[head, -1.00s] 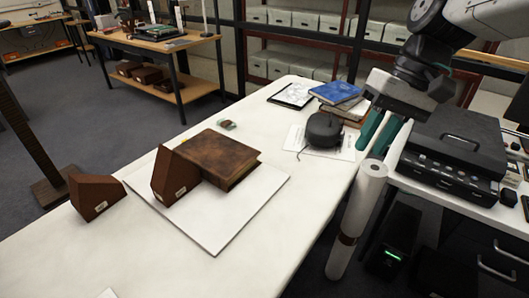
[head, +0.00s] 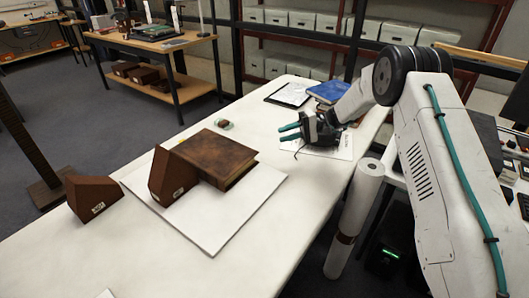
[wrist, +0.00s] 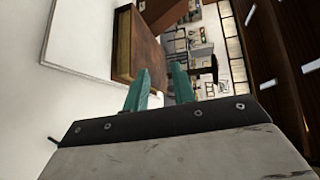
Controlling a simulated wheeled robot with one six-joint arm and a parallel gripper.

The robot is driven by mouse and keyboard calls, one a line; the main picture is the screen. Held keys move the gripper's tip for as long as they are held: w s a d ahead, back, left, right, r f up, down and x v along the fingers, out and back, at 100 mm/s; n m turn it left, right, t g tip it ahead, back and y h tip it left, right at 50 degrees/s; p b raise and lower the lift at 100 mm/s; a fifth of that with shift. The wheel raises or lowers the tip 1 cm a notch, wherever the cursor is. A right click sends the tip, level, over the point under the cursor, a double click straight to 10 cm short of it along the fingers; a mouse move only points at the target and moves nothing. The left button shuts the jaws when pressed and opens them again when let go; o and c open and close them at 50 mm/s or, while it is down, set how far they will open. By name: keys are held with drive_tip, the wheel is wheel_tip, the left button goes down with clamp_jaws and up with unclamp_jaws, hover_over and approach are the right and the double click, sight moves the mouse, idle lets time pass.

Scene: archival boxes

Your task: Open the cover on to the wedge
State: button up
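A brown mottled leather book (head: 214,154) lies closed on a white board (head: 222,229) on the table. A dark brown wedge (head: 170,178) with a small white label stands against the book's left side, on the board. A second labelled wedge (head: 92,200) stands on the table further left. My gripper (head: 280,133) is above the table, right of and beyond the book, its teal fingers pointing left toward it. In the wrist view the fingers (wrist: 161,82) are apart with nothing between them, and the book (wrist: 147,45) shows beyond them.
A blue book (head: 333,92) and a tablet-like sheet (head: 289,95) lie at the far end. A small item (head: 224,125) lies behind the book. A white roll (head: 355,210) stands by the right edge.

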drive_tip(key=w+f, duration=0.1)
drive_tip(key=f, duration=0.2)
drive_tip(key=w+f+y, duration=0.1)
drive_tip(key=f, duration=0.2)
drive_tip(key=f+t+y, duration=0.1)
drive_tip(key=f, duration=0.1)
drive_tip(key=shift+w+f, duration=0.4)
drive_tip(key=shift+a+f, duration=0.1)
drive_tip(key=shift+f, duration=0.05)
drive_tip(key=a, duration=0.7)
drive_tip(key=shift+s+a, duration=0.3)
drive_tip(key=shift+s, duration=0.1)
clamp_jaws()
